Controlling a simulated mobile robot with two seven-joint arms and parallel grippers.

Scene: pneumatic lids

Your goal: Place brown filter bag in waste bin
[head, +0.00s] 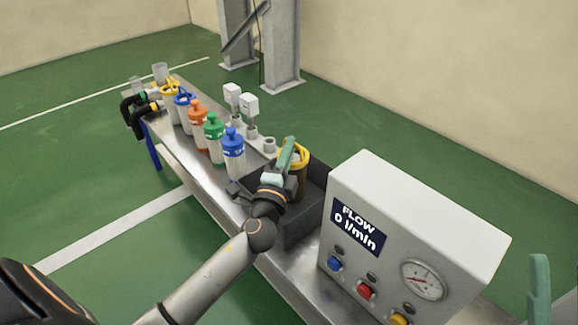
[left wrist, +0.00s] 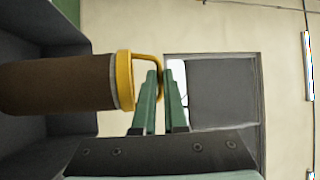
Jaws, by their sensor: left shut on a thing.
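The brown filter bag (head: 298,184) has a yellow ring and handle at its top. In the head view it is over or inside the dark grey waste bin (head: 294,229), behind my left gripper (head: 288,150). In the left wrist view the brown bag (left wrist: 58,84) extends left between dark grey walls, and the green fingers of the left gripper (left wrist: 163,90) are closed on its yellow handle. Whether the bag touches the bin floor is hidden. One green finger of my right gripper (head: 540,290) shows at the lower right edge, with the rest out of view.
A metal bench (head: 205,178) carries orange, green and blue-topped filters (head: 214,135) left of the bin. Two white boxes on stems (head: 241,101) stand behind them. A grey flow panel (head: 415,220) reading 0 l/min stands close right of the bin.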

